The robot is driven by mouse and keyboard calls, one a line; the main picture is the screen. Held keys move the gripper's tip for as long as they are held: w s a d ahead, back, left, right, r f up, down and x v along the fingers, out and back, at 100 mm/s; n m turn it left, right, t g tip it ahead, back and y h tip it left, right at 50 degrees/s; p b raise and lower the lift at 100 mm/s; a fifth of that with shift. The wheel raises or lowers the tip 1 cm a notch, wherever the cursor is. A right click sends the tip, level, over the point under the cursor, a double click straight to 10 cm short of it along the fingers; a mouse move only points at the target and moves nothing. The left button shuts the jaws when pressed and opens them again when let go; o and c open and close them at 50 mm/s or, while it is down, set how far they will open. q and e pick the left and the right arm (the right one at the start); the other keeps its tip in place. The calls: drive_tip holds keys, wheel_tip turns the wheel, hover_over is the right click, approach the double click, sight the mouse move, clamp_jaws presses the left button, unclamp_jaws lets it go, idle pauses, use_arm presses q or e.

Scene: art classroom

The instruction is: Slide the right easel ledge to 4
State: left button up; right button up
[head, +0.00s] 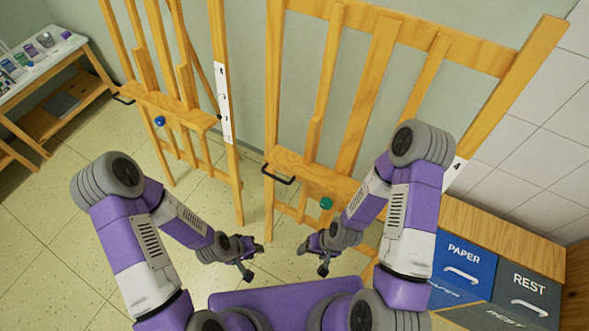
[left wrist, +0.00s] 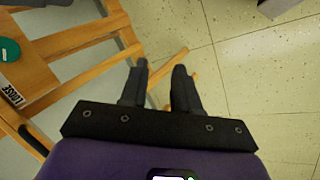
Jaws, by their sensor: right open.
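The right easel's wooden ledge (head: 308,177) has a black handle (head: 278,175) at its left end and a green knob (head: 326,203) on its front. In the left wrist view, the green knob (left wrist: 8,50) shows beside a label reading LOOSE (left wrist: 12,95), and part of the black handle (left wrist: 35,140) shows too. The white scale (head: 455,175) on the right post is partly hidden by my right arm; its marks are unreadable. My right gripper (head: 312,262) is open and empty, below the ledge. My left gripper (head: 254,263) is open, empty, below and left of the handle.
The left easel (head: 228,175) has its own ledge, blue knob (head: 160,121) and white scale (head: 223,100). PAPER (head: 464,262) and REST (head: 528,290) bins stand at the right. A table (head: 12,92) with art supplies is far left. Floor between is clear.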

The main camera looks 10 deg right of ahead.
use_arm(q)
drive_tip(key=w+d+f+n+t+h+b, duration=0.2)
drive_tip(key=w+t+b, duration=0.25)
drive_tip(key=w, duration=0.25)
drive_tip(key=n+t+h+b, duration=0.4)
drive_tip(key=n+t+b, duration=0.1)
drive_tip(key=t+b, duration=0.35)
approach(275, 177)
drive_tip(key=x, duration=0.5)
drive_tip(key=b+x, duration=0.1)
drive_tip(key=x, duration=0.1)
drive_tip(key=b+x, duration=0.1)
drive_tip(key=x, duration=0.2)
drive_tip(key=shift+f, duration=0.25)
clamp_jaws()
